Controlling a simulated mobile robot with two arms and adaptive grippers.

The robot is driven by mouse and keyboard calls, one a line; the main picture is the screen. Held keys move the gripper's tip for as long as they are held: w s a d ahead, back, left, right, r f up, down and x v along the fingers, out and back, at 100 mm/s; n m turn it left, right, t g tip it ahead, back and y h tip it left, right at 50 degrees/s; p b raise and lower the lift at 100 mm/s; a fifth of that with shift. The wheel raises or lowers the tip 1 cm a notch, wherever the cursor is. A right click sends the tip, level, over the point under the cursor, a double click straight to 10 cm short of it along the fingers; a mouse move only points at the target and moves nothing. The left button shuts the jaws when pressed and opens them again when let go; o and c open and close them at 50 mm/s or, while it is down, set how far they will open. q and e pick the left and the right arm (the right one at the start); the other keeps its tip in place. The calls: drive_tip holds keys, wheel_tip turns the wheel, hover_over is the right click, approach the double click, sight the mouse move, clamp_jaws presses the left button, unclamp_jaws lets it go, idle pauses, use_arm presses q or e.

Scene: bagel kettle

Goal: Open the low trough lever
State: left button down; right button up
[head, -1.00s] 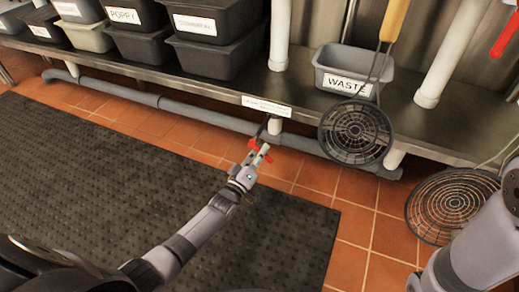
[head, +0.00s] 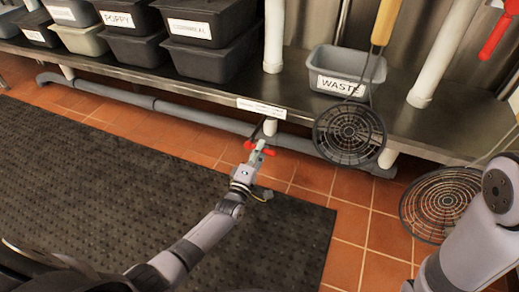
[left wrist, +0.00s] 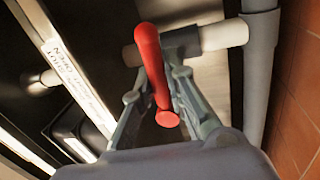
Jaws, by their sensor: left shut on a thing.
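The low trough lever is a small red handle (head: 270,152) on a pipe fitting below the front edge of the metal shelf. In the left wrist view the red lever (left wrist: 153,65) runs from the pipe valve toward me, between my fingers. My left gripper (head: 257,155) is shut on the lever; its two grey fingers (left wrist: 156,95) stand on either side of the red handle in the wrist view. The fingers and wrist partly cover the lever in the head view. Part of my right arm shows at the right; its gripper is out of view.
A grey drain pipe (head: 190,116) runs low along the shelf. A white label (head: 262,108) sits on the shelf edge above the lever. A grey WASTE bin (head: 347,60) and a hanging wire skimmer (head: 349,133) are to the right. A dark mat (head: 120,190) covers the floor.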

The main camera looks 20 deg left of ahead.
idle(0.4)
use_arm(q)
drive_tip(key=c, duration=1.6)
unclamp_jaws()
drive_tip(key=shift+s, duration=0.1)
drive_tip(key=s, duration=0.2)
drive_tip(key=s+f, duration=0.1)
drive_tip(key=s, duration=0.4)
drive_tip(key=shift+s+a+f, duration=0.1)
drive_tip(key=shift+a+f, duration=0.1)
drive_tip(key=shift+f, duration=0.05)
